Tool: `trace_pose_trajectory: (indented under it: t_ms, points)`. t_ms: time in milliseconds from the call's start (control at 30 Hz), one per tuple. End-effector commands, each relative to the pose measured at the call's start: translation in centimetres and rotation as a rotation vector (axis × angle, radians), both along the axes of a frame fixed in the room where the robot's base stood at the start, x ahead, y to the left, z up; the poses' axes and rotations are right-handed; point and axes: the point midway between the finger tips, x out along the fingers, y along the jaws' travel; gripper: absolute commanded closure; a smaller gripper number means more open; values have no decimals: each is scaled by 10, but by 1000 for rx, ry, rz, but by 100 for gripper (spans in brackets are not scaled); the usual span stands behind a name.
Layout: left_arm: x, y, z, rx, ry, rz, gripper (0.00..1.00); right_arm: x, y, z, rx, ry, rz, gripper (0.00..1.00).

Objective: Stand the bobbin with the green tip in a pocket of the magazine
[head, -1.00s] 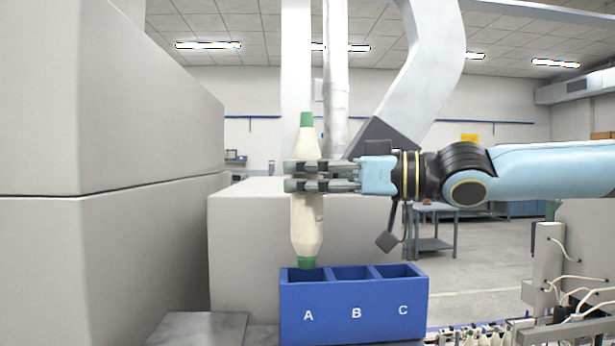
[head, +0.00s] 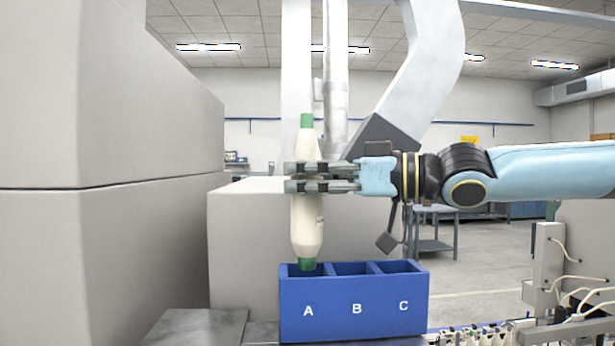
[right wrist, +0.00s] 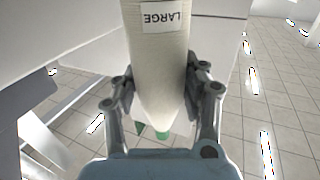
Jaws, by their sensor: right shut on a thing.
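The bobbin (head: 306,225) is cream with green at both its top and bottom ends. It hangs upright in my right gripper (head: 306,178), which is shut around its middle. The right wrist view also shows the bobbin (right wrist: 160,60) between the fingers, with an upside-down LARGE label and a green tip. The blue magazine (head: 380,322) has three pockets marked A, B and C. The bobbin's lower green tip is at the opening of pocket A; how deep it reaches is unclear. Pockets B and C look empty. My left gripper is out of view.
Big grey blocks (head: 100,260) fill the left side, and another grey block (head: 250,240) stands behind the magazine. Several small bobbins and machine parts (head: 480,336) lie at the lower right. The space above pockets B and C is clear.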

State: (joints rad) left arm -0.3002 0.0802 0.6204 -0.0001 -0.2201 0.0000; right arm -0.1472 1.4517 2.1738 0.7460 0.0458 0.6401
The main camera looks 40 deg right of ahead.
Motion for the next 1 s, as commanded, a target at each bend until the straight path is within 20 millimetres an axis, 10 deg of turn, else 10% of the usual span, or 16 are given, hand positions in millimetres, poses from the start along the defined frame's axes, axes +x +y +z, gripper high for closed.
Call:
trace_pose_trajectory:
  t_ms: [1000]
  points:
    - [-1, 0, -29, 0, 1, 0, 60, 0, 0, -32, 0, 0, 0, 93]
